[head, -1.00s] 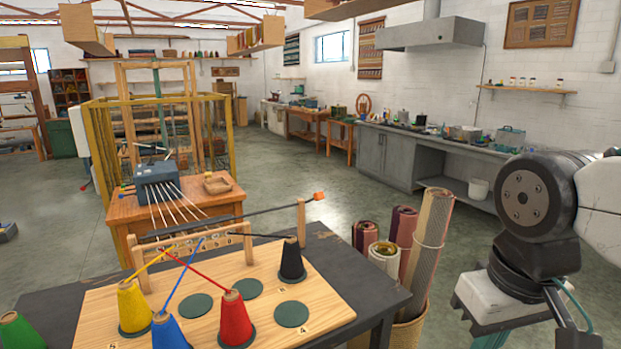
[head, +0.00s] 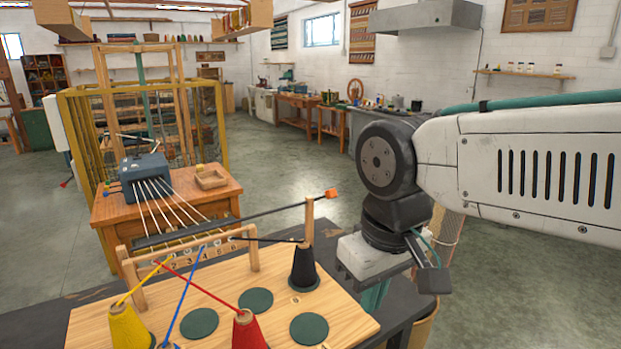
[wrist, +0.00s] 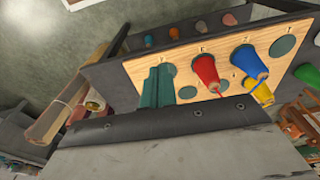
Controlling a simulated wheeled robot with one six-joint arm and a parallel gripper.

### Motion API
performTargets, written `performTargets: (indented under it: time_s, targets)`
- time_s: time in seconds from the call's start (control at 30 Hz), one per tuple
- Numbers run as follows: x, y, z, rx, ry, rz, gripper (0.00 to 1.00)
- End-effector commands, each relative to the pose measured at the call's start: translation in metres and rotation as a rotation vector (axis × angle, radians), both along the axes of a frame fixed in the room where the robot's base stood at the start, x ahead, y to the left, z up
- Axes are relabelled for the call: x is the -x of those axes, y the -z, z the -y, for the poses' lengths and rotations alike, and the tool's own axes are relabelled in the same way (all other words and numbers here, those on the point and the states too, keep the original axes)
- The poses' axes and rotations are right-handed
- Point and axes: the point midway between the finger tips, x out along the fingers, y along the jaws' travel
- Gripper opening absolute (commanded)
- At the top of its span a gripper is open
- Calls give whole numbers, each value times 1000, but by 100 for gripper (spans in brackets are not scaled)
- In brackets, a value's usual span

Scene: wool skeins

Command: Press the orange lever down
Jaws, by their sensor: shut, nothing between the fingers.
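The orange lever tip (head: 332,194) is a small orange block on the right end of a long dark bar (head: 240,219). The bar slants up to the right beside a wooden post (head: 309,222) behind the pegboard. My gripper (head: 374,298) has teal fingers pointing down. It is to the right of and lower than the orange tip in the head view, apart from it. In the wrist view the teal fingers (wrist: 157,87) are together and empty, in front of the wooden board (wrist: 215,48). I cannot make out the lever in the wrist view.
The pegboard (head: 190,279) carries a black cone (head: 304,268), a red cone (head: 248,332), a yellow cone (head: 128,328) and green discs, with yarns running to a wooden rack. Rolled textiles (wrist: 75,100) stand beside the dark table. The floor (head: 300,150) behind is open.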

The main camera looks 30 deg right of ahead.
Motion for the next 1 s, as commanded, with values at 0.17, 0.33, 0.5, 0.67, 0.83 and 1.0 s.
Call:
performTargets:
  time_s: [0.17, 0.33, 0.5, 0.67, 0.83, 1.0]
  targets:
    - [0, 0, 0, 0, 0, 0, 0]
    - [-15, -12, 2, -1, 0, 2, 0]
    - [-79, -55, 15, -7, 0, 10, 0]
    - [-169, -96, 43, -11, -5, 27, 0]
    - [-266, -119, 88, -13, -14, 48, 0]
    - [-354, -120, 144, -11, -22, 70, 0]
